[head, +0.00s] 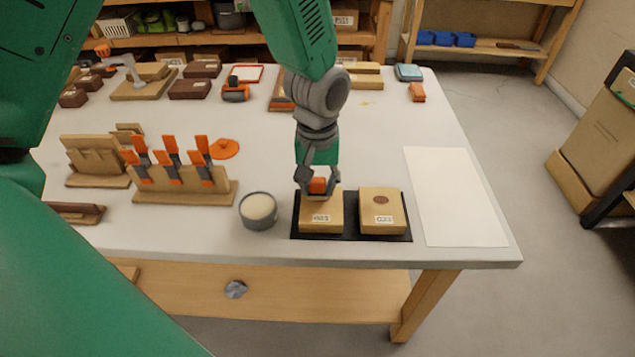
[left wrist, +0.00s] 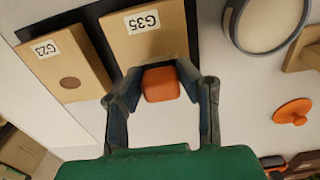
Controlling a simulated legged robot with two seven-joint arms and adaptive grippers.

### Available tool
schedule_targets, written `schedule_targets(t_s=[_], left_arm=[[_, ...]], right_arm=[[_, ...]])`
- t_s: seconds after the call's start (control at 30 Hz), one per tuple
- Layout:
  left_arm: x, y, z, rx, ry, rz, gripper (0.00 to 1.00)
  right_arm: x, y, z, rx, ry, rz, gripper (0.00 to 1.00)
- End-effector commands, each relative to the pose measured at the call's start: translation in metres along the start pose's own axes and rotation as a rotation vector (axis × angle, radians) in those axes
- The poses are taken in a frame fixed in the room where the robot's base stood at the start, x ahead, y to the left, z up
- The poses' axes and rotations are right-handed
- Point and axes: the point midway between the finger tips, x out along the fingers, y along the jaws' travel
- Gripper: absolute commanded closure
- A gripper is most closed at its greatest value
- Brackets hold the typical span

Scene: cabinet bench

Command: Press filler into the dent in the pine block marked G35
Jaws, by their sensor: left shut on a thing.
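The pine block marked G35 (head: 322,227) sits in the left half of a black tray (head: 351,220); in the left wrist view it (left wrist: 152,45) shows its label clearly. My left gripper (head: 318,187) is over its far part, fingers pointing down, shut on a small orange piece (left wrist: 160,84). I cannot tell whether that piece touches the block. The dent is hidden from both views. A second pine block, marked G23 (head: 382,222), with a round brown spot on top, sits to its right. A grey bowl of cream-coloured filler (head: 258,208) stands left of the tray. My right gripper is not seen.
An orange knobbed lid (head: 225,148) lies behind the bowl. A wooden rack of orange-handled tools (head: 185,188) stands to the left. A white sheet (head: 455,197) lies right of the tray. Brown blocks and an orange tool (head: 235,90) are farther back. The front table edge is close.

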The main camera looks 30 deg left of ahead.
Motion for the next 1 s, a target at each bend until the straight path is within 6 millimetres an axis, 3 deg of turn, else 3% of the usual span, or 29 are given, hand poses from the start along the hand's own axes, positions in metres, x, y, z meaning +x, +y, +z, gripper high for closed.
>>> schedule_targets(t_s=[1.0], left_arm=[[0.010,0.007,-0.001,0.002,0.001,0.000,0.94]], right_arm=[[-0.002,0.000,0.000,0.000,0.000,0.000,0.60]])
